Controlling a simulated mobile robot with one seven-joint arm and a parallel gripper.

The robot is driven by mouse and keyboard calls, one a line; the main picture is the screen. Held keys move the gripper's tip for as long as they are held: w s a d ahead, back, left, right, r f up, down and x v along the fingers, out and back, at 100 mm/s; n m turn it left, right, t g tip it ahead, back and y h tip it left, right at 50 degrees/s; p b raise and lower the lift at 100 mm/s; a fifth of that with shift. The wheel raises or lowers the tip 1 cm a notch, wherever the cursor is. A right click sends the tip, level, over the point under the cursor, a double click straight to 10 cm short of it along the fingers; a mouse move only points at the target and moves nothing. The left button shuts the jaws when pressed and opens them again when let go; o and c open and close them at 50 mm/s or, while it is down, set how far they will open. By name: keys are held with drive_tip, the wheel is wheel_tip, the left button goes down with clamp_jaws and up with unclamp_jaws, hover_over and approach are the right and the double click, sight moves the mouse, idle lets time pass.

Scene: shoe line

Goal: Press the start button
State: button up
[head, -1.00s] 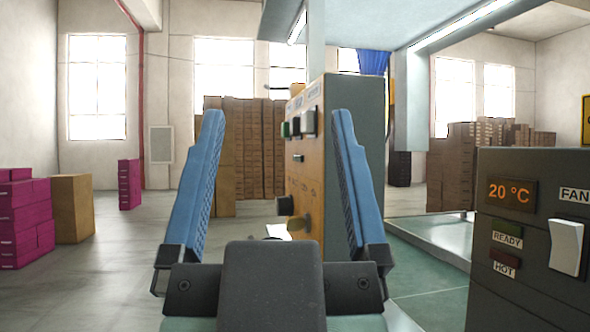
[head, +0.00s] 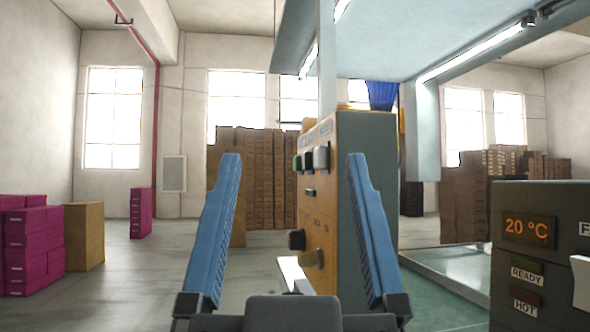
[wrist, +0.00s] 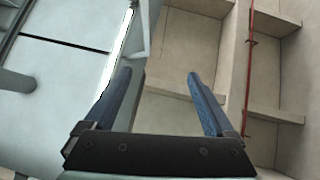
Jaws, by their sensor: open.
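A control box with an orange panel (head: 322,215) stands ahead, seen at a steep angle. The right finger overlaps the box in the picture. The wrist view also shows the open gripper (wrist: 158,74), facing wall and ceiling; no button shows there.
A dark box (head: 545,235) with a temperature display, READY and HOT labels and a white switch stands at right. A pale canopy with lamps (head: 440,45) hangs overhead. Magenta boxes (head: 35,250) stand far left, brown cartons (head: 265,180) behind. The left floor is open.

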idle(0.4)
clamp_jaws()
idle(1.6)
